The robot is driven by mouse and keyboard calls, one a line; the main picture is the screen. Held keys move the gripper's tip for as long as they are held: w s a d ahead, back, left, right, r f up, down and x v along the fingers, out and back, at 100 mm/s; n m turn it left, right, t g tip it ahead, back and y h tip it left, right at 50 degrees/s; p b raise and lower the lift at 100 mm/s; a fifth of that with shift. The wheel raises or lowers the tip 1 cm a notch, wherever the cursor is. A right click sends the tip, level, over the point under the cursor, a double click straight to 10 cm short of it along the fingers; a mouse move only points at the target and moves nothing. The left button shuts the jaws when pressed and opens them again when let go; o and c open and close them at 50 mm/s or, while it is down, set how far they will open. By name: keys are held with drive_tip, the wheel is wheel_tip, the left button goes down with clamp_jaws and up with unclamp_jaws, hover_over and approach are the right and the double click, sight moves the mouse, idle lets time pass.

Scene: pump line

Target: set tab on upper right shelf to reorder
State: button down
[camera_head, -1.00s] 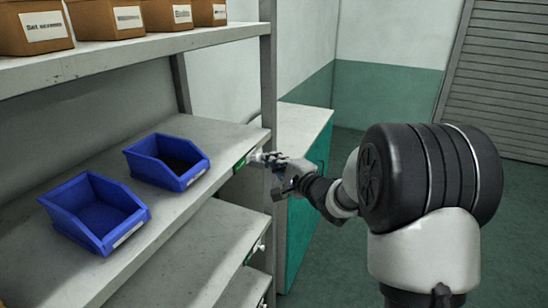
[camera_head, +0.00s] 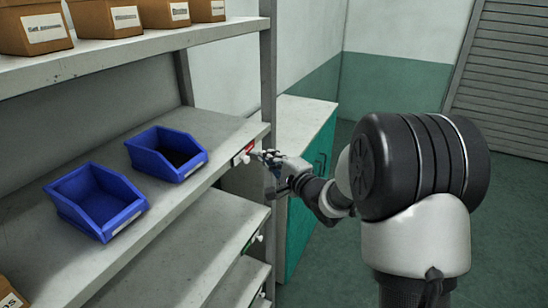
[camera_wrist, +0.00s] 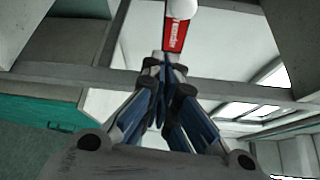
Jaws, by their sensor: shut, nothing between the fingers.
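The tab on the upper right shelf shows a red face (camera_head: 243,153) on the front edge of the shelf (camera_head: 218,128) in the head view. In the wrist view the red tab (camera_wrist: 175,35) carries white lettering, and a round white knob (camera_wrist: 182,9) sits at its end. My gripper (camera_head: 262,156) is at the right end of that shelf edge, right beside the tab. In the wrist view my gripper (camera_wrist: 165,62) has its fingertips together just below the red face. It is shut and holds nothing. Whether the fingertips touch the tab cannot be told.
Two blue bins (camera_head: 167,153) (camera_head: 95,201) stand on the shelf. Cardboard boxes (camera_head: 104,17) line the shelf above. Lower shelves carry tabs with white knobs (camera_head: 258,239). A shelf post (camera_head: 268,80) rises close behind my gripper. A teal cabinet (camera_head: 305,190) stands behind; open floor lies right.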

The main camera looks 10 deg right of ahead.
drive_tip(key=s+d+r+n+g+h+b, duration=0.1)
drive_tip(key=s+d+n+g+h, duration=0.2)
drive_tip(key=s, duration=0.7)
drive_tip(key=s+d+r+n+g+h, duration=0.1)
drive_tip(key=s+d+n+h, duration=0.4)
drive_tip(key=s, duration=0.5)
drive_tip(key=s+a+f+n+g, duration=0.1)
drive_tip(key=s+n+g, duration=0.1)
drive_tip(key=s, duration=0.5)
drive_tip(key=s+a+f+n+g+b, duration=0.1)
drive_tip(key=s+a+f+n+g, duration=0.1)
drive_tip(key=s, duration=0.6)
drive_tip(key=s+a+f+n+g+y, duration=0.1)
drive_tip(key=s+a+f+n+g, duration=0.1)
drive_tip(key=s, duration=0.6)
drive_tip(key=shift+s+n+g, duration=0.15)
drive_tip(key=shift+n+g, duration=0.35)
drive_tip(key=shift+g, duration=0.1)
drive_tip(key=shift+a, duration=0.1)
